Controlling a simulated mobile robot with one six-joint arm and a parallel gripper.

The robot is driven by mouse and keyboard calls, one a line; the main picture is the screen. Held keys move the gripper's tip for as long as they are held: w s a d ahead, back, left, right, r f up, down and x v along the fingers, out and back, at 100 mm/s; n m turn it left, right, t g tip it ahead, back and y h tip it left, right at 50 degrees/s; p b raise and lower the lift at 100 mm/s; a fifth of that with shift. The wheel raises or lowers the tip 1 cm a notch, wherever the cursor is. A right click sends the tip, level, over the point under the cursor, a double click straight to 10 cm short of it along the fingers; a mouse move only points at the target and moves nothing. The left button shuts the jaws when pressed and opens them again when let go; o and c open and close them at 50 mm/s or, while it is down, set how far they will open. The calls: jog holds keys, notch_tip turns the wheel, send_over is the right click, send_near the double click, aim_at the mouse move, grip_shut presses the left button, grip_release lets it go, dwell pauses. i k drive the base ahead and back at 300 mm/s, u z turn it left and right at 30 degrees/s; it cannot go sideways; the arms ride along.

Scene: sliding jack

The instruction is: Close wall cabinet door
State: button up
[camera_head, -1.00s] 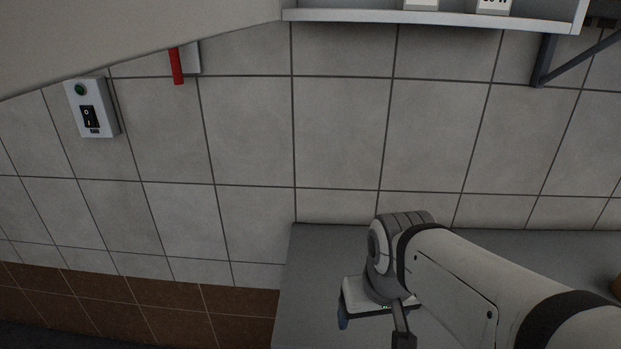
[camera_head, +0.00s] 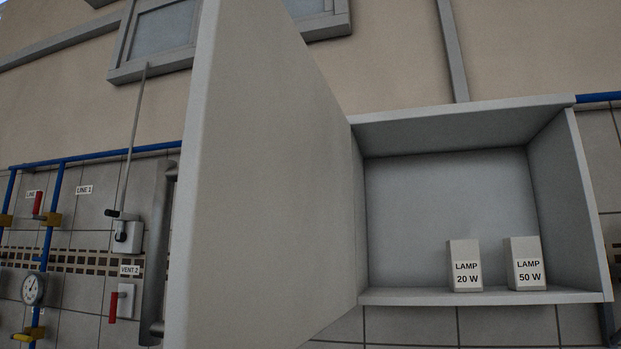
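The wall cabinet (camera_head: 480,297) is open on the right, with its shelf and inner walls showing. Its door (camera_head: 270,180) is swung wide out toward me on the left side and fills the middle of the view. A grey bar handle (camera_head: 160,255) shows at the door's left, on its outer side. Inside the cabinet stand two small boxes, a LAMP 20 W box (camera_head: 465,266) and a LAMP 50 W box (camera_head: 525,264). My gripper is not in this view.
A window (camera_head: 160,35) is above.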

aim_at(263, 246)
jog(key=z, duration=1.75)
jog(key=k, duration=1.5)
jog(key=u, duration=1.3)
jog(key=i, duration=1)
jog(key=z, duration=0.25)
